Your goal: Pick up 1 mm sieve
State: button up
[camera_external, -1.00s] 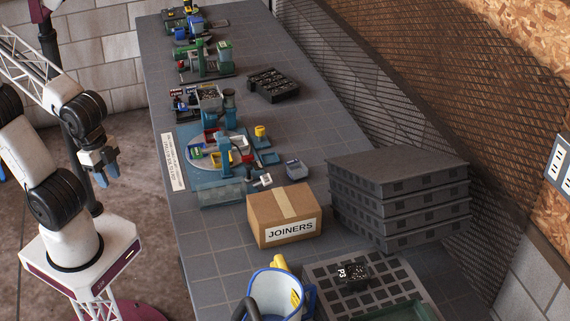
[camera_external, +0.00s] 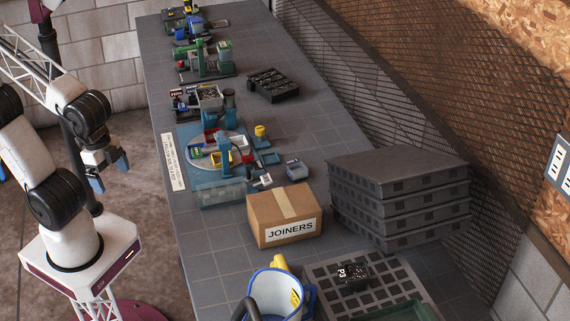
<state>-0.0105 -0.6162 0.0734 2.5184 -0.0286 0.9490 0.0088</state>
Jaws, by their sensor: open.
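My gripper (camera_external: 109,172) is open and empty. It hangs over the floor left of the long grey table, with its blue fingertips spread apart. I cannot make out for sure which thing is the 1 mm sieve. A small grey square box with a blue part (camera_external: 297,170) stands on the table right of the turntable machine. A blue-rimmed white container (camera_external: 276,292) with a yellow part stands at the near edge, cut off by the frame. My gripper is well apart from all of these.
The table (camera_external: 217,240) holds a blue machine with a round turntable (camera_external: 212,152), a JOINERS carton (camera_external: 285,215), stacked dark trays (camera_external: 400,195), a black part marked P3 (camera_external: 352,272) on a grid tray, and a black rack (camera_external: 273,85). A mesh fence runs behind.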

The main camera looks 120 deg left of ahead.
jog(key=w+a+f+n+g+h, duration=0.2)
jog(key=w+a+n+h, duration=0.2)
jog(key=w+a+n, duration=0.65)
jog(key=w+a+f+n+t+h, duration=0.15)
jog(key=w+a+f, duration=0.35)
jog(key=a, duration=0.5)
jog(key=w+a+f+n+h, duration=0.2)
jog(key=w+a+f+n, duration=0.1)
jog(key=w+a, duration=0.6)
jog(key=n+t, duration=0.9)
jog(key=n, duration=0.5)
send_near(296, 170)
jog(key=shift+w+d+r, duration=0.4)
jog(key=shift+w+d, duration=0.15)
jog(key=shift+w+d+r, duration=0.4)
jog(key=shift+w+d, duration=0.15)
jog(key=shift+d, duration=0.05)
jog(key=shift+x, duration=1.3)
